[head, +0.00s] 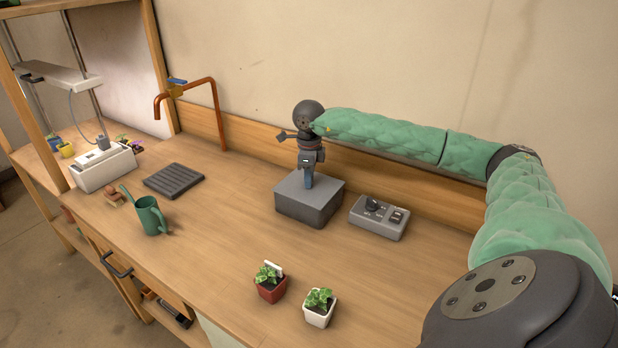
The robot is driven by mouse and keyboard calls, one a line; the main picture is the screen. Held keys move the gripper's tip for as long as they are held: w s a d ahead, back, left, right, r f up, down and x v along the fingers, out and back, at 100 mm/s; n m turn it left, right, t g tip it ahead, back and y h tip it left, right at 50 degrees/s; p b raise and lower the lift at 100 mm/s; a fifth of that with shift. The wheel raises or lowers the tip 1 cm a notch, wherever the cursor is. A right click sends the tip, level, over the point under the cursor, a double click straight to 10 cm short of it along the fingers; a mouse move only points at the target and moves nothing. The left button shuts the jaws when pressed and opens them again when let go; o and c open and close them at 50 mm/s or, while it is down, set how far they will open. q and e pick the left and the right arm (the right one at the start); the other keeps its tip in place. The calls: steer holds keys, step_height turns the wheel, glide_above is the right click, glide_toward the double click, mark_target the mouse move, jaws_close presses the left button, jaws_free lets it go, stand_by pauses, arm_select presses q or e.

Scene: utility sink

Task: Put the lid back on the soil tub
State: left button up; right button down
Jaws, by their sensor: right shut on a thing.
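The soil tub (302,212) is a squat dark grey box on the wooden bench, left of the grey control box. Its lid (327,189) shows as a flat, lighter grey top over the tub and looks level. I cannot tell whether it is fully seated, and no soil shows. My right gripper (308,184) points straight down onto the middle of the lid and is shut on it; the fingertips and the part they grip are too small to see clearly. My left gripper is not in view.
A grey control box (379,217) with a knob stands just right of the tub. Two potted plants, in red (271,286) and white (319,309) pots, stand near the front. A green watering can (151,217), black tray (174,181) and copper tap (216,110) are left. Bench between is clear.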

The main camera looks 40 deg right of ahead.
stand_by(0.3)
steer(key=c, duration=0.7)
jaws_free()
steer(key=shift+o, duration=0.2)
steer(key=shift+r, duration=0.1)
steer(key=shift+r+p, duration=1.2)
steer(key=shift+r, duration=2.25)
steer(key=shift+c, duration=0.4)
jaws_close()
